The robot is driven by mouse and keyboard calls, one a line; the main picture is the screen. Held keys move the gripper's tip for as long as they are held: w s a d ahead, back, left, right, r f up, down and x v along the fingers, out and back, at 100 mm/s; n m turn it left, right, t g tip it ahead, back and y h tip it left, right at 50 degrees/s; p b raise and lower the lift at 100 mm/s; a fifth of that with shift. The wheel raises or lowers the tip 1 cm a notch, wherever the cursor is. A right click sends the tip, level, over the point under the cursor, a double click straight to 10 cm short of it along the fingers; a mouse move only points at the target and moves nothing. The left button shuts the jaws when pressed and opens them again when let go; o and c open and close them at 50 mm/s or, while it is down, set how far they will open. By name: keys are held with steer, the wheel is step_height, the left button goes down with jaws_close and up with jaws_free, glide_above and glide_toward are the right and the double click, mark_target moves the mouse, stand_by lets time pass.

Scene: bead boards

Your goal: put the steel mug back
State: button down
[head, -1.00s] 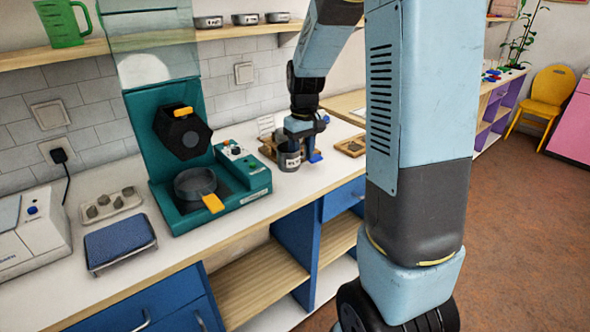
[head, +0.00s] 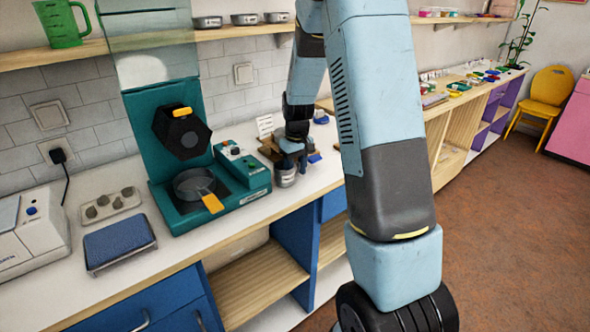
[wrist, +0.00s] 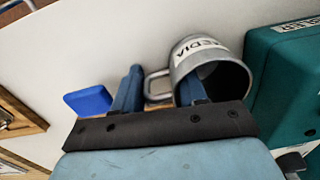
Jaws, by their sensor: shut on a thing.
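The steel mug (head: 285,178) is a small grey metal cup with a white lettered label. It is at the counter, right of the teal machine. My gripper (head: 289,158) is shut on it from above. In the wrist view the mug (wrist: 205,50) shows its label, its open mouth and its handle. One finger of my gripper (wrist: 160,92) reaches into the mouth and the other is beyond the handle. The exact contact is hidden. I cannot tell whether the mug's base touches the counter.
The teal machine (head: 242,165), with a yellow-handled pan (head: 194,184), stands close left of the mug. A small blue block (wrist: 88,101) lies near my gripper. A blue-topped stand (head: 119,242) is further left. The white counter (head: 245,220) is bare at its front.

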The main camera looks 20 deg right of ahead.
steer(key=shift+f, duration=0.15)
steer(key=c, duration=0.6)
jaws_free()
step_height(320, 180, up, 12)
steer(key=f, duration=0.1)
steer(key=s+a+r+m+t, duration=0.1)
steer(key=s+a+r+t, duration=0.15)
steer(key=s+r, duration=1.15)
steer(key=shift+s+a+r+m+t, duration=0.15)
steer(key=shift+s+a+m+t, duration=0.25)
steer(key=shift+s, duration=2.3)
steer(key=shift+s+a+r+m+t, duration=0.2)
steer(key=shift+s+t, duration=0.45)
steer(key=shift+s, duration=2.05)
steer(key=shift+s+a+r+m+t, duration=0.1)
steer(key=shift+s+a+m+t, duration=0.35)
steer(key=shift+s, duration=2.25)
steer(key=shift+d, duration=0.1)
